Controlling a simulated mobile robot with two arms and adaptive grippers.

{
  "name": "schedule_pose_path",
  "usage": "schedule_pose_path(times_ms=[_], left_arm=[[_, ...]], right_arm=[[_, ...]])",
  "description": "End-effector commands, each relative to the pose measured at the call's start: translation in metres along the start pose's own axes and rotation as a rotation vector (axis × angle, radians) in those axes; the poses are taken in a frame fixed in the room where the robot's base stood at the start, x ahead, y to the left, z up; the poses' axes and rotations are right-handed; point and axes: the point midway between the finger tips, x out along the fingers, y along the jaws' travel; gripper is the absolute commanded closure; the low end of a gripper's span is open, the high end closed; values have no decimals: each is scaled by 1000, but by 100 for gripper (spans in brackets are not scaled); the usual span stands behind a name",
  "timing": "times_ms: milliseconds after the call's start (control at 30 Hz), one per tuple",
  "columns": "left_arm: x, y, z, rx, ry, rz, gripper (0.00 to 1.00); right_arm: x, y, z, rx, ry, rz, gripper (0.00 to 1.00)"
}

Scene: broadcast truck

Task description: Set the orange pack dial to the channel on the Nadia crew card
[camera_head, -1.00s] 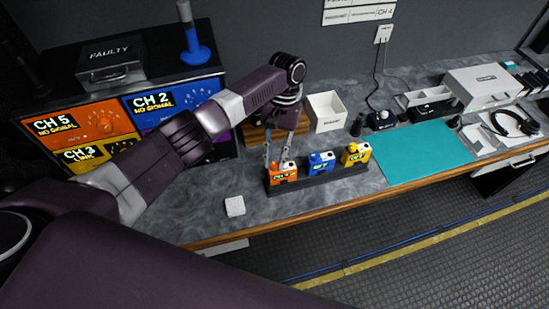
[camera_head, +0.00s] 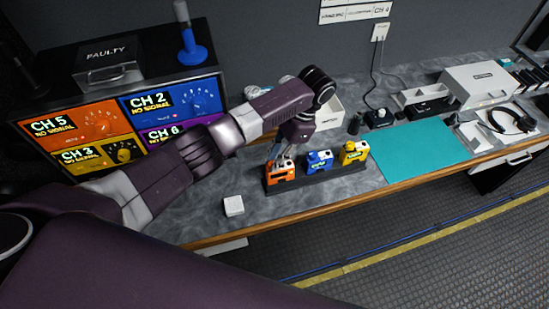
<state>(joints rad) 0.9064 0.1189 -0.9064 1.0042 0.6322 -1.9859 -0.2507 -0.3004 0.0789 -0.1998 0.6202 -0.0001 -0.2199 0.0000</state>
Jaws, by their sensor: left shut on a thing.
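The orange pack (camera_head: 281,176) stands at the left end of a dark rack, beside a blue pack (camera_head: 320,162) and a yellow pack (camera_head: 354,152). My left gripper (camera_head: 284,161) comes down from above and is shut on the dial on top of the orange pack. Its fingers hide the dial, so its setting cannot be told. The orange pack's display is too small to read. White cards (camera_head: 352,12) hang on the wall at the top; one line ends in what looks like CH 4, but the names are not legible. My right gripper is not in view.
Monitors (camera_head: 128,118) with coloured channel panels stand at the left. A white block (camera_head: 233,206) lies near the counter's front edge. A white bin (camera_head: 329,112) is behind the rack. A bare teal mat (camera_head: 422,150) lies right of it, with a headset (camera_head: 512,121) farther right.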

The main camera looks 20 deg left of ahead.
Motion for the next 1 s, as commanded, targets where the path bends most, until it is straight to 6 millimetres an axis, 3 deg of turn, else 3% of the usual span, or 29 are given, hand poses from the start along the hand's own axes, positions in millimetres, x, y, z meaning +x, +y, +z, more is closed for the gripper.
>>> schedule_pose_path(times_ms=[333,900,933,1000], left_arm=[[1,2,0,137,1,-55,100],[1,2,0,162,1,-65,100],[1,2,0,162,1,-65,78],[1,2,0,161,1,-65,70]], right_arm=[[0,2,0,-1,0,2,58],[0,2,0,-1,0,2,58],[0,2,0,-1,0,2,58],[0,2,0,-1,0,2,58]])
